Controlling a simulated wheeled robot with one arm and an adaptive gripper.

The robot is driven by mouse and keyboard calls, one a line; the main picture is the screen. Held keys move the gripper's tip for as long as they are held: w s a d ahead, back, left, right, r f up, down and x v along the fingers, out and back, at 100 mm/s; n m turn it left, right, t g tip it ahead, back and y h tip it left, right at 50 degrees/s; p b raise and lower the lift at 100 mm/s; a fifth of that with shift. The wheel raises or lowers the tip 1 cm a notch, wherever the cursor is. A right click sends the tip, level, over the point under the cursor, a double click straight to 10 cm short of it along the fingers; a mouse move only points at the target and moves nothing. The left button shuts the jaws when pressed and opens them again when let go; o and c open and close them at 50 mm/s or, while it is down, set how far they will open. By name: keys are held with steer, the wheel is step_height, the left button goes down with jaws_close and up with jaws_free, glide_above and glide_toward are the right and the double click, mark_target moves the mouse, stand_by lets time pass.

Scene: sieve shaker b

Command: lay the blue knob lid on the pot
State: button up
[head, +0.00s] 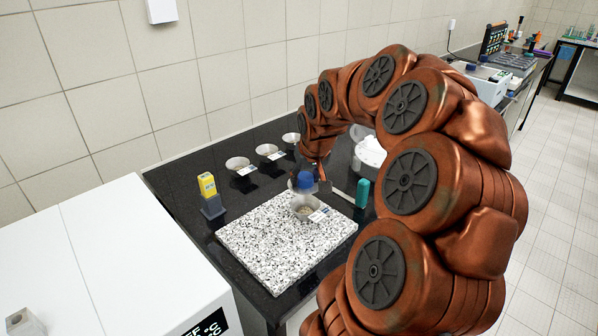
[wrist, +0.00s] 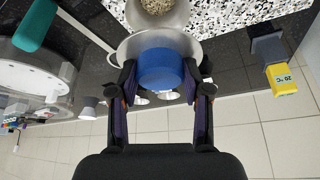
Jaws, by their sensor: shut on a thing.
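My gripper (wrist: 163,85) is shut on the blue knob (wrist: 163,68) of the lid, one finger on each side. The lid's pale metal disc (wrist: 198,45) shows around the knob in the wrist view. In the head view the blue knob (head: 305,181) hangs just above the pot (head: 304,213), with my gripper (head: 314,178) at it. The pot is a small metal vessel with speckled grains inside, standing on the granite slab. In the wrist view the pot (wrist: 172,18) shows at the top, beyond the lid, which hides part of it. The exact gap between them is unclear.
The speckled granite slab (head: 262,245) lies on a black bench. Several metal bowls with labels, such as one at the left (head: 237,164), stand along the wall. A yellow device (head: 207,185) in a dark stand, a teal block (head: 362,192) and a white machine (head: 370,152) stand around the slab.

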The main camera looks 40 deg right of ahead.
steer(key=shift+s+f, duration=0.1)
steer(key=shift+f, duration=1.15)
step_height(320, 180, down, 2)
steer(key=shift+b, duration=0.6)
steer(key=shift+f+b, duration=0.4)
steer(key=shift+f, duration=0.05)
steer(key=shift+f+b, duration=0.55)
steer(key=shift+b, duration=0.9)
steer(key=o, duration=1.1)
steer(key=shift+r, duration=0.15)
